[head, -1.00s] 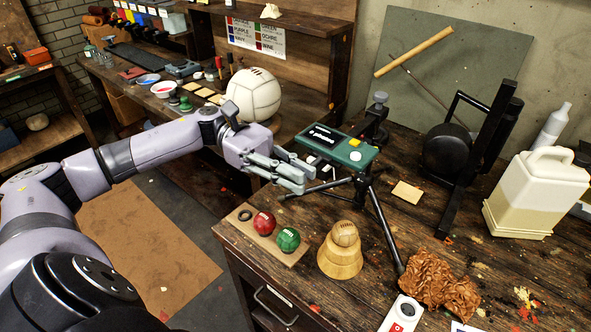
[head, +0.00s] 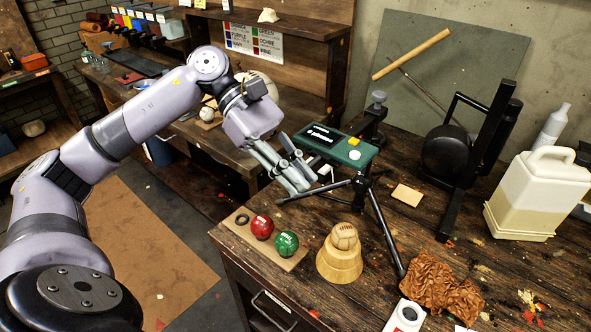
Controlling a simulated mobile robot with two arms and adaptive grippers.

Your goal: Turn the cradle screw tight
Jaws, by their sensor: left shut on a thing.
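A green device (head: 340,150) with a black screen, a yellow patch and a white knob sits in a cradle on a black tripod (head: 378,222) on the workbench. My left gripper (head: 303,183) is at the left side of the cradle, pointing down and to the right. Its grey fingers are closed at the cradle's near left edge, just below the device. The cradle screw is hidden behind the fingers, so its turn cannot be seen. My right gripper is out of view.
A red ball (head: 262,228) and a green ball (head: 286,244) sit on a small board in front. A tan ball rests on a wooden stand (head: 340,262). A brown crumpled cloth (head: 438,284) and a white jug (head: 530,196) are to the right.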

